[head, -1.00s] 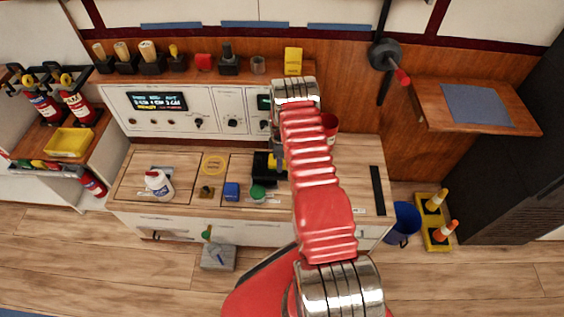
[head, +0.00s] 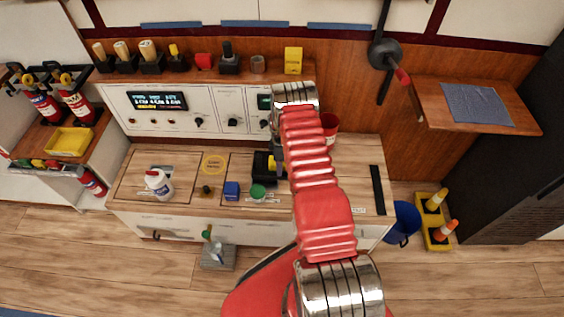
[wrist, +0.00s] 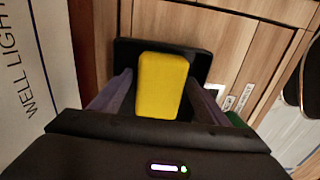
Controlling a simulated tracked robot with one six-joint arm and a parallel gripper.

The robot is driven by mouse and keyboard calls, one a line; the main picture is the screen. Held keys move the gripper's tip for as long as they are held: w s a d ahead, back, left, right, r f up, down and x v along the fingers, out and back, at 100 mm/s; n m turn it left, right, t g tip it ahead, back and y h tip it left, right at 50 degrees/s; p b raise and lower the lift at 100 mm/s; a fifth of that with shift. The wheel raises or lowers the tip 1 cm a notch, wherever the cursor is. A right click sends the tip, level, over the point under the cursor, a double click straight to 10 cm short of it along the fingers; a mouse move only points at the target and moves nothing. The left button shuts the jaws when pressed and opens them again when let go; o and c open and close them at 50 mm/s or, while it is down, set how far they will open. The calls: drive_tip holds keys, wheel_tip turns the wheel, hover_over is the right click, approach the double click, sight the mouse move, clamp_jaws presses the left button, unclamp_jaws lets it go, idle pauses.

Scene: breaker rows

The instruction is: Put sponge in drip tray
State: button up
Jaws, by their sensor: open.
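The yellow sponge (wrist: 160,85) stands out in the middle of the wrist view, over the black drip tray (wrist: 200,65). The tray's dark rim shows behind the sponge and on both sides of it. I cannot tell whether the sponge rests on the tray floor. My gripper (wrist: 158,94) is open, with one finger on each side of the sponge. My gripper is mostly hidden behind my arm there.
A red cup (head: 330,126) stands behind my arm. The shelf above holds several tools.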

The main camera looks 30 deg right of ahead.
drive_tip(key=shift+r, duration=0.15)
wheel_tip(320, 180, up, 12)
idle(0.7)
idle(0.5)
